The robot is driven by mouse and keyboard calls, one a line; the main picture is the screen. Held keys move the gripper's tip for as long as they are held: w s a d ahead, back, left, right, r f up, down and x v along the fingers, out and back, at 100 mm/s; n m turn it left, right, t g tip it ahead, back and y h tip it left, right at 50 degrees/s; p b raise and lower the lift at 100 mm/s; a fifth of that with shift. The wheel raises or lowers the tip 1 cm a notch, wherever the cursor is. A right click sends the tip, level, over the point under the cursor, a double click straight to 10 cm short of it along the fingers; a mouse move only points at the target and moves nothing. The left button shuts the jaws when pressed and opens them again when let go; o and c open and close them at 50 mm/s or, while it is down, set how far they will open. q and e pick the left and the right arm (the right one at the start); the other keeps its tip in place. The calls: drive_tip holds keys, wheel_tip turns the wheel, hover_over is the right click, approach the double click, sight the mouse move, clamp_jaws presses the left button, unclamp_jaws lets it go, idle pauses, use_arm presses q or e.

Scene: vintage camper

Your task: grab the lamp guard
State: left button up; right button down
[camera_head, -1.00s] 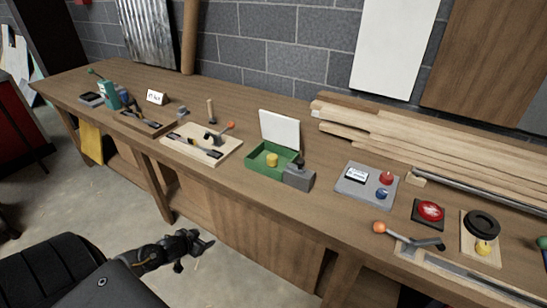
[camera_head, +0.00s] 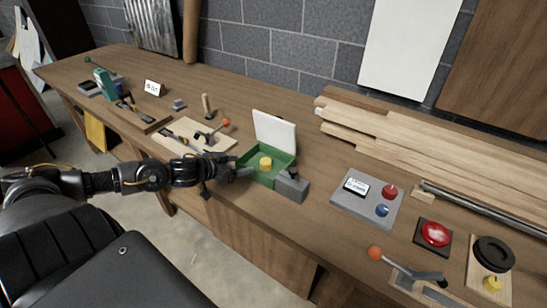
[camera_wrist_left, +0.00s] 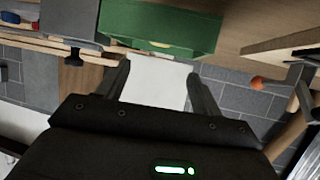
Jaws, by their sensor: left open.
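No part in view is plainly recognisable as the lamp guard. A green box (camera_head: 258,173) with a raised white lid (camera_head: 275,130) stands on the bench and holds a yellow cylinder (camera_head: 265,163). A grey block (camera_head: 291,186) with a dark top piece stands at its right front. My left gripper (camera_head: 240,171) is open and empty, at the left front side of the green box. In the left wrist view the box (camera_wrist_left: 160,25) shows at the top, and the white lid (camera_wrist_left: 155,80) shows between the two spread fingers (camera_wrist_left: 158,80). My right gripper is not in view.
The wooden bench (camera_head: 320,215) carries a grey panel (camera_head: 366,205) with red and blue knobs, a red button (camera_head: 435,233) and a board with a black ring (camera_head: 493,253) to the right. A wooden board (camera_head: 190,128) with a lever lies left. Planks (camera_head: 400,150) lie behind.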

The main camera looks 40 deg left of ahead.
sight(265, 161)
use_arm(q)
drive_tip(key=shift+w, duration=0.1)
drive_tip(key=shift+w+d+f, duration=0.15)
drive_tip(key=shift+w+d, duration=0.1)
drive_tip(key=shift+w, duration=0.55)
drive_tip(key=x, duration=0.3)
drive_tip(key=shift+w+f, duration=0.1)
drive_tip(key=shift+f, duration=0.05)
drive_tip(key=shift+w+f, duration=0.15)
drive_tip(key=shift+w+p, duration=0.2)
drive_tip(key=shift+p, duration=0.2)
drive_tip(key=p+x, duration=0.1)
drive_tip(key=x, duration=0.4)
drive_tip(key=shift+s+d+f, duration=0.1)
drive_tip(key=shift+s+f, duration=0.05)
drive_tip(key=shift+f, duration=0.05)
drive_tip(key=c, duration=1)
drive_tip(key=shift+c, duration=0.3)
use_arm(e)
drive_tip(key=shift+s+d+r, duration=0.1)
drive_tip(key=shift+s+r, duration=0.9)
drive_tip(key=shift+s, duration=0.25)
